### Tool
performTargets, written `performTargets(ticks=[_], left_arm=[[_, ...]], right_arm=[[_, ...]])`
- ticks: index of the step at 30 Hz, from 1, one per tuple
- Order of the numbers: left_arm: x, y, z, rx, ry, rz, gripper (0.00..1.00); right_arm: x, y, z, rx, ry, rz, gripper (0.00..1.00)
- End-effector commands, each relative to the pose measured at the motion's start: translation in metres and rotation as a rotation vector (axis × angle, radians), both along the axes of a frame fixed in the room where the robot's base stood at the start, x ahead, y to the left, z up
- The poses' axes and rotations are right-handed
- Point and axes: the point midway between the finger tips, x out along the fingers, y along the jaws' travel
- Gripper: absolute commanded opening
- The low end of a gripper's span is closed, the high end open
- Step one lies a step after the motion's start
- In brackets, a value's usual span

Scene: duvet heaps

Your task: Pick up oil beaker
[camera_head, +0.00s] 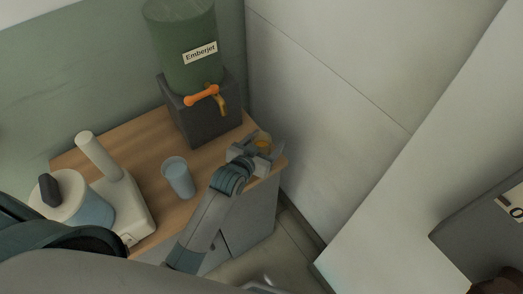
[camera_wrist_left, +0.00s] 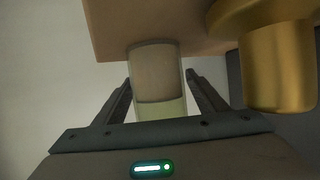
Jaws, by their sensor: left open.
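In the left wrist view the beaker (camera_wrist_left: 158,75) is a clear cylinder with pale yellowish liquid at one end. My left gripper (camera_head: 265,151) is open at the beaker, and its fingers (camera_wrist_left: 160,95) show on either side of it. Gaps appear between the fingers and the glass, though contact is hard to judge. Part of the beaker is hidden behind the gripper in the head view. My right gripper is not in view.
A green Emberjet dispenser (camera_head: 185,45) on a dark stand has a brass spout (camera_head: 222,105), which looms close by in the left wrist view (camera_wrist_left: 280,65). A blue cup (camera_head: 178,180) and a white appliance (camera_head: 120,190) share the counter (camera_head: 135,140). A wall (camera_head: 330,90) rises at right.

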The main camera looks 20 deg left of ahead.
Motion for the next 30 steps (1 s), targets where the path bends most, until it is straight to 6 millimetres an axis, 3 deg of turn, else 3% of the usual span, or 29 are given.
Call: performTargets(ticks=[5, 11, 12, 30], left_arm=[[-0.0002, 0.0, 0.0, 0.0, 0.0, 0.0, 0.65], [-0.0003, 0.0, -0.0001, 0.0, 0.001, 0.0, 0.2], [-0.0003, 0.0, -0.0001, 0.0, 0.001, 0.0, 0.16], [0.0014, 0.0004, 0.0045, 0.0, -0.001, 0.0, 0.16]], right_arm=[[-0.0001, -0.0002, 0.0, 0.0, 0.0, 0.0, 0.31], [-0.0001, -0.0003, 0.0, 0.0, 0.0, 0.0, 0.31], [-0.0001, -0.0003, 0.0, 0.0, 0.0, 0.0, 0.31], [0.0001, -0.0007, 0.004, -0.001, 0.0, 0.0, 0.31]])
